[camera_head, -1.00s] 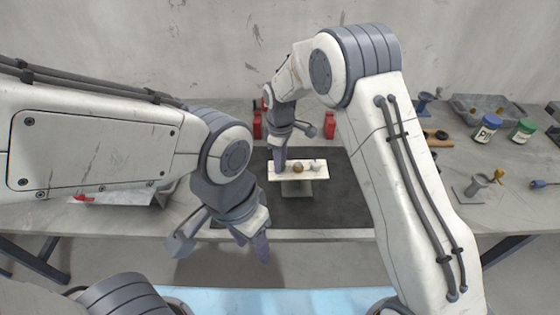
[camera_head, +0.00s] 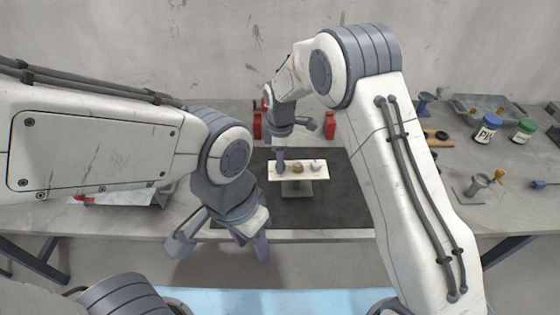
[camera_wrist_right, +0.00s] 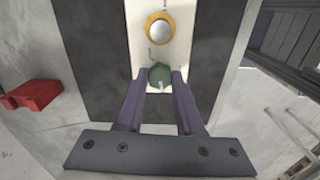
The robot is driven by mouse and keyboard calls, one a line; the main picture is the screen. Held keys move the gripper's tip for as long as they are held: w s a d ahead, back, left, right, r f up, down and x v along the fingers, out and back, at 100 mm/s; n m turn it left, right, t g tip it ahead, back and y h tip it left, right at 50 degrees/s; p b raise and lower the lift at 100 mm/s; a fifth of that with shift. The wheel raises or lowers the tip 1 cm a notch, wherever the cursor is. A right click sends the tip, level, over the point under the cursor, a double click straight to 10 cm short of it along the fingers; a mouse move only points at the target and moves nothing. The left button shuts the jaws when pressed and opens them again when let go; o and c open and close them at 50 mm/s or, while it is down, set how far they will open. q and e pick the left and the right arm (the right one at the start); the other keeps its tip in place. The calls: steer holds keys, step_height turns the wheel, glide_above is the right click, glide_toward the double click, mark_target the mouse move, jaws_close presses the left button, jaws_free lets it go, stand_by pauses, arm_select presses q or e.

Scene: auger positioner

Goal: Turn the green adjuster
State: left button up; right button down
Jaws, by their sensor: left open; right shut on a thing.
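The green adjuster (camera_wrist_right: 159,74) is a small dark green knob on a pale panel (camera_head: 312,177), which also shows in the right wrist view (camera_wrist_right: 184,48). My right gripper (camera_wrist_right: 160,77) has its two purple fingers on either side of the knob and is shut on it. In the head view my right gripper (camera_head: 281,166) points down at the panel's left end and hides the adjuster. My left gripper (camera_head: 220,246) is open and empty, in front of the table's near edge, away from the panel.
A yellow-ringed round knob (camera_wrist_right: 160,31) sits beside the adjuster on the panel. The panel stands on a dark mat (camera_head: 345,205). Red objects (camera_head: 330,125) stand behind it. Jars with blue (camera_head: 487,130) and green lids (camera_head: 523,132) stand at the right.

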steer(key=c, duration=0.5)
jaws_free()
steer(key=shift+c, duration=0.2)
step_height(320, 180, up, 11)
steer(key=b, duration=0.2)
steer(key=shift+f, duration=0.2)
steer(key=s+r+m, duration=0.2)
steer(key=s, duration=0.6)
steer(key=s+r+m, duration=0.3)
steer(key=s, duration=0.6)
steer(key=s+d+f+m, duration=0.1)
steer(key=s+d+m, duration=0.1)
steer(key=s, duration=0.5)
steer(key=s+d+f+m+y, duration=0.1)
steer(key=s+d+m, duration=0.1)
steer(key=s, duration=0.6)
steer(key=shift+d+f+m, duration=0.35)
steer(key=shift+m, duration=0.25)
